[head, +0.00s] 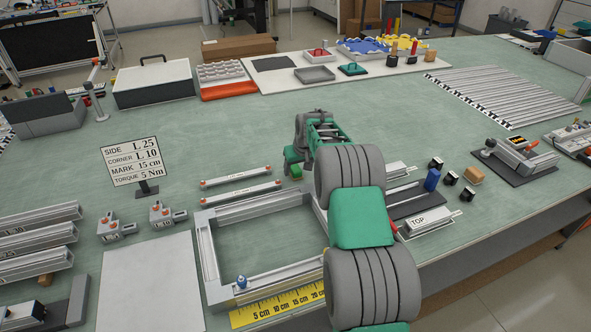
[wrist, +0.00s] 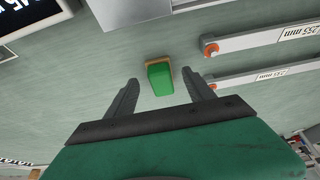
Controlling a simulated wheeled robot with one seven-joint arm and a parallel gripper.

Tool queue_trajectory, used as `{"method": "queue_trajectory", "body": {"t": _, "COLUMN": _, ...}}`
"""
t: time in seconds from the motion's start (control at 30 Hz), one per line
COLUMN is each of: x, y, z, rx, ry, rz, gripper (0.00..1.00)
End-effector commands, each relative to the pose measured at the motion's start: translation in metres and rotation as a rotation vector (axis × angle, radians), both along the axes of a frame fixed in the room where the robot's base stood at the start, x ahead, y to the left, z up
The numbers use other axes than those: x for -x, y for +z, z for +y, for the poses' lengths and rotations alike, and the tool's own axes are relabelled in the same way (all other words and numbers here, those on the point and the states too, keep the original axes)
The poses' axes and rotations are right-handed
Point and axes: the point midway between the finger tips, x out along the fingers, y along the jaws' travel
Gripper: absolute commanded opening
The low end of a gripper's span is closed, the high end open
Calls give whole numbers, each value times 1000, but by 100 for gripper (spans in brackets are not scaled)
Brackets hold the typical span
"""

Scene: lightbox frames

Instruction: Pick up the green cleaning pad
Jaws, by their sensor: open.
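The green cleaning pad (wrist: 160,80) is a small green block with a tan edge. In the wrist view it lies on the table, between and slightly beyond my two fingertips. My gripper (wrist: 160,76) is open and empty, with one finger on each side of the pad and a visible gap to both. In the head view, a small green block (head: 296,173) beside the bar ends appears to be the same pad. My gripper is just above it there, its fingertips mostly hidden by my own arm.
Two bars with orange ends (head: 241,176) lie close beside the pad. A metal frame (head: 208,250) stands nearer, with a yellow ruler (head: 277,304) at its front. A sign on a stand (head: 131,163) is to the left. Table space behind the bars is clear.

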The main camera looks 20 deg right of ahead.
Motion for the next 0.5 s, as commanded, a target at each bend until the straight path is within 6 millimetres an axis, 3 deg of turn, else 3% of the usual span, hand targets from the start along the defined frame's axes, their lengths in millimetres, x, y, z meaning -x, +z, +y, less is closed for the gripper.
{"method": "queue_trajectory", "body": {"t": 0.17, "x": -9, "y": -19, "z": 0, "rx": 0, "ry": 1, "rz": 0, "gripper": 62}}
{"method": "queue_trajectory", "body": {"t": 0.37, "x": -9, "y": -21, "z": 1, "rx": 0, "ry": 1, "rz": -1, "gripper": 62}}
{"method": "queue_trajectory", "body": {"t": 0.5, "x": -9, "y": -20, "z": 1, "rx": 0, "ry": 1, "rz": -1, "gripper": 50}}
